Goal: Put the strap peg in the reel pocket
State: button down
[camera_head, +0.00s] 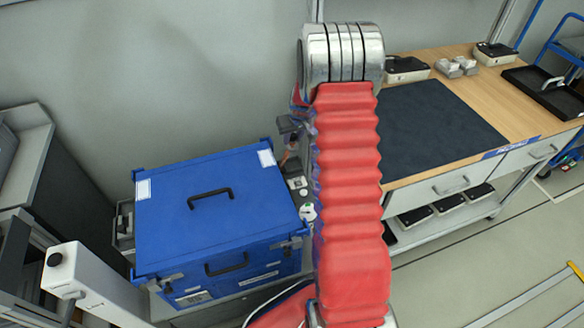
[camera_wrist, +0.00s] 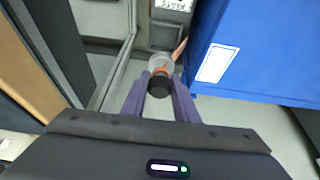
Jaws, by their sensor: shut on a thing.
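In the wrist view, the two purple fingers of my gripper (camera_wrist: 159,88) are closed around a small dark round piece, which I take to be the strap peg (camera_wrist: 158,86). Its blunt black end faces the camera. Just beyond it show a clear round rim and a bit of orange; I cannot tell whether these belong to the peg or to something behind it. In the head view, my red-sleeved arm hides most of the gripper and the peg. I cannot make out the reel pocket for certain in either view.
A large blue case (camera_head: 215,212) stands left of my arm; its side is close right of the fingers in the wrist view (camera_wrist: 255,50). A wooden bench (camera_head: 445,65) with a dark mat (camera_head: 435,125) stands to the right. A grey labelled box (camera_wrist: 168,35) lies beyond the fingertips.

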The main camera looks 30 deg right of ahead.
aim_at(293, 148)
jog(key=shift+f, duration=3.1)
jog(key=shift+f, duration=1.85)
jog(key=shift+f, duration=0.1)
jog(key=c, duration=1.4)
grip_release()
jog(key=shift+v, duration=6.05)
